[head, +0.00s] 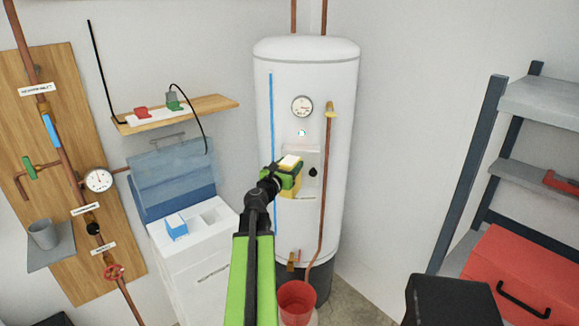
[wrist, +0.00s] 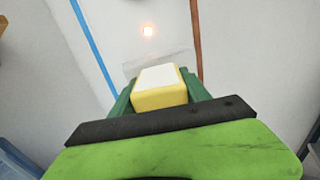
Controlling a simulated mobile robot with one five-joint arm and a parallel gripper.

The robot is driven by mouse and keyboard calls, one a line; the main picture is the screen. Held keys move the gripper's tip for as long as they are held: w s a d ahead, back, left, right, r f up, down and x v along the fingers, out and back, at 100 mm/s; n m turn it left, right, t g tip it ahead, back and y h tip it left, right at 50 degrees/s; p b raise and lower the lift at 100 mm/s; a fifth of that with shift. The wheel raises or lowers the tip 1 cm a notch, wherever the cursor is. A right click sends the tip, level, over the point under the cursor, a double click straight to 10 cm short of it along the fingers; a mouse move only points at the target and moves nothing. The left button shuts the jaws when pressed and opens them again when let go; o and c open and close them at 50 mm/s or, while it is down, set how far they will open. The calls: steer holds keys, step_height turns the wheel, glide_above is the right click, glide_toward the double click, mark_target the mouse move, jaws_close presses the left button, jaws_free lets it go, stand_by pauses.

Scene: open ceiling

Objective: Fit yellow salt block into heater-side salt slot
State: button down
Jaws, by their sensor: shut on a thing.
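The yellow salt block (wrist: 160,88) has a white top face. My gripper (head: 287,177) is shut on it, with the dark green fingers on either side of the block in the wrist view. In the head view the block (head: 290,161) is partly hidden by my gripper, in front of the white heater (head: 340,205). The white softener cabinet (head: 189,277) stands left of the heater with its bluish lid (head: 174,182) raised. A blue block (head: 176,228) sits at its left opening. The heater-side opening (head: 209,216) on the right looks empty. The held block is apart from it, to the right and above.
A copper pipe (head: 327,190) and gauge (head: 302,106) are on the heater front. A wooden shelf (head: 205,106) hangs above the cabinet. A red bucket (head: 297,298) stands below. A red toolbox (head: 505,277) is at right.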

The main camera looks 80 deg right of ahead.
steer(key=w+a+f+n+t+y+b, duration=0.1)
steer(key=w+n+t, duration=0.3)
steer(key=w, duration=0.6)
steer(key=w+a+f+n+t+y+b, duration=0.1)
steer(key=w+a+n+t+y, duration=0.2)
steer(key=w+t, duration=0.5)
steer(key=w+a+f+n+t+y+b, duration=0.2)
steer(key=w+a+n+t+y, duration=0.1)
steer(key=w, duration=0.9)
steer(key=a+n+t, duration=0.1)
steer(key=n+t, duration=0.1)
steer(key=t, duration=0.1)
steer(key=shift+w+a+n, duration=0.25)
steer(key=shift+n, duration=0.15)
steer(key=shift+s+f, duration=0.1)
step_height(320, 180, down, 6)
steer(key=b, duration=0.5)
steer(key=shift+r+b, duration=0.2)
steer(key=shift+b, duration=0.2)
